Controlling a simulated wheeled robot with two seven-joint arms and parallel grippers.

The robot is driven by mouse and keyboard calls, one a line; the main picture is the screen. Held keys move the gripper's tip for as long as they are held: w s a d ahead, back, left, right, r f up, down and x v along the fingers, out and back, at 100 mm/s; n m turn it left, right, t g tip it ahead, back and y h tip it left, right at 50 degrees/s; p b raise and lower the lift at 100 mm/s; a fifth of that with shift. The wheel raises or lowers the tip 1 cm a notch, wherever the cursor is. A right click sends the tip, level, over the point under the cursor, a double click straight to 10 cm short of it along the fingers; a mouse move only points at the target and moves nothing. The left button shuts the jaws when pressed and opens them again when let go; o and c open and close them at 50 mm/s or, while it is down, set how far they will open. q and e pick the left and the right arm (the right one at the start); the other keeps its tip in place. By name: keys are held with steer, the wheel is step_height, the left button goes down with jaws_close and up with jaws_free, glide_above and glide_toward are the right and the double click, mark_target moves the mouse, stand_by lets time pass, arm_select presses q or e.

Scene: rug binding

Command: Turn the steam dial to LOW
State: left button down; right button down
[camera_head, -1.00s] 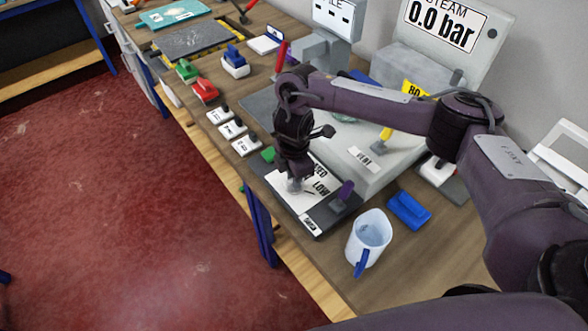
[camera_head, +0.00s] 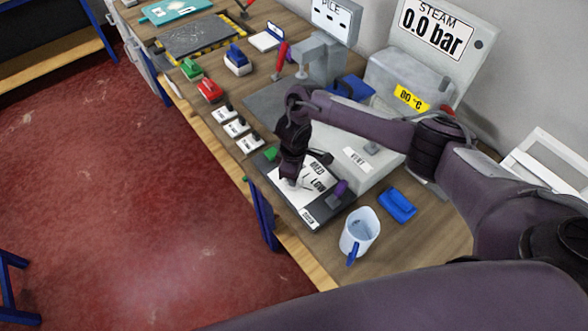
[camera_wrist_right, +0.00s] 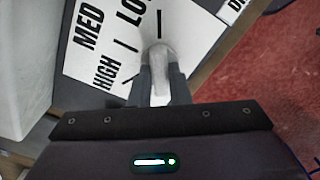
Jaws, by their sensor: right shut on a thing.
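The steam dial plate (camera_head: 292,204) is a white card on a dark base at the bench's front edge. My right gripper (camera_head: 291,181) points down onto it. In the right wrist view, my right gripper (camera_wrist_right: 160,86) is shut on the dial's pale knob (camera_wrist_right: 159,60), one finger on each side. The plate there shows MED, HIGH and part of LOW, with black tick marks. The knob's far end lines up with the tick (camera_wrist_right: 160,22) beside LOW. Which end is the pointer is unclear. The steam gauge (camera_head: 437,25) reads 0.0 bar. My left gripper is out of view.
A purple knob (camera_head: 340,188) stands at the base's right end. A white mug (camera_head: 359,232) and a blue block (camera_head: 397,205) are to the right.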

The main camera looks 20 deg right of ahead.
steer(key=shift+w+r+m+p, duration=0.15)
steer(key=shift+r+m+p, duration=0.05)
steer(key=shift+m+p, duration=0.2)
steer(key=c, duration=1.4)
jaws_free()
steer(key=shift+f, duration=0.15)
steer(key=shift+o, duration=0.2)
step_height(320, 180, up, 7)
steer(key=shift+r+p, duration=0.1)
steer(key=shift+p, duration=0.2)
steer(key=shift+r, duration=0.35)
